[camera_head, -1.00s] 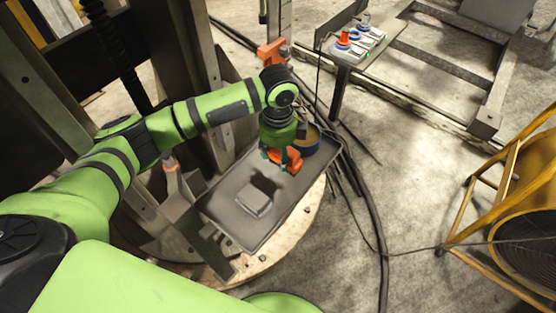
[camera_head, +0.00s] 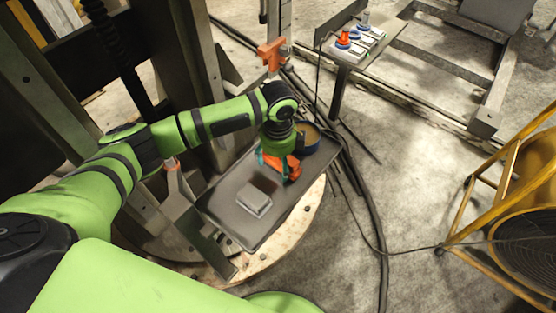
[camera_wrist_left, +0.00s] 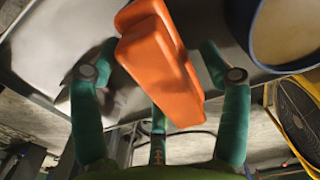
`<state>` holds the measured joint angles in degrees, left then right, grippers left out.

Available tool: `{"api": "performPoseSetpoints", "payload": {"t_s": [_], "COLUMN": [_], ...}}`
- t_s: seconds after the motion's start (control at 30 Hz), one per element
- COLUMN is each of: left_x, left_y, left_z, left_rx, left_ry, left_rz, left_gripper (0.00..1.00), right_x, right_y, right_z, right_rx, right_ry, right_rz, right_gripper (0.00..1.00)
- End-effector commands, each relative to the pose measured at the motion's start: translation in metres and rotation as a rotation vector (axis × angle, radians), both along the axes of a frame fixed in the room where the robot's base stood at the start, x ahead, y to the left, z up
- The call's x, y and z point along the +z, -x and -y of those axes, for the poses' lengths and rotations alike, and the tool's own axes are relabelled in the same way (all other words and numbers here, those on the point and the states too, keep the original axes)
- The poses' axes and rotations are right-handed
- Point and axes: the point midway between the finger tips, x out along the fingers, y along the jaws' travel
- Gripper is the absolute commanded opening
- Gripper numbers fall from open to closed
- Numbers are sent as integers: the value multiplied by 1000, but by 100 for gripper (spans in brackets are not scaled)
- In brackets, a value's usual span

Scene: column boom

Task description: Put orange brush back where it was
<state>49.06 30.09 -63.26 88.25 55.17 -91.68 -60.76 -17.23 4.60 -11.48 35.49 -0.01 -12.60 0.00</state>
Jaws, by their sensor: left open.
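The orange brush (camera_head: 294,168) is at the grey tray (camera_head: 225,213), in its far right part next to the blue-rimmed tin. In the left wrist view the brush (camera_wrist_left: 160,65) lies between the spread green fingers, with gaps visible on both sides. My left gripper (camera_head: 277,166) is low over the tray, around the brush, and open. Its fingers hide part of the brush in the head view. I cannot tell whether the underside of the brush fully rests on the tray. My right gripper is not in view.
A grey block (camera_head: 254,200) lies on the tray in front of the brush. The blue-rimmed tin (camera_head: 306,138) stands close behind it. Black cables (camera_head: 372,210) run along the floor right of the tray. A yellow-framed fan (camera_head: 530,200) stands at the far right.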

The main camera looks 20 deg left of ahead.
Motion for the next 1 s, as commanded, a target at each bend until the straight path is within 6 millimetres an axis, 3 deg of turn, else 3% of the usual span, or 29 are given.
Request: {"api": "performPoseSetpoints", "payload": {"t_s": [0.6, 1.0], "left_x": [108, 118], "left_y": [-1, 0], "left_z": [1, 0], "left_rx": [0, 1], "left_ry": [2, 1], "left_rz": [3, 1], "left_gripper": [76, 76], "right_x": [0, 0], "right_y": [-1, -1], "right_z": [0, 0], "right_rx": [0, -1], "right_ry": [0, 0], "right_rz": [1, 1], "right_gripper": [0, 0]}}
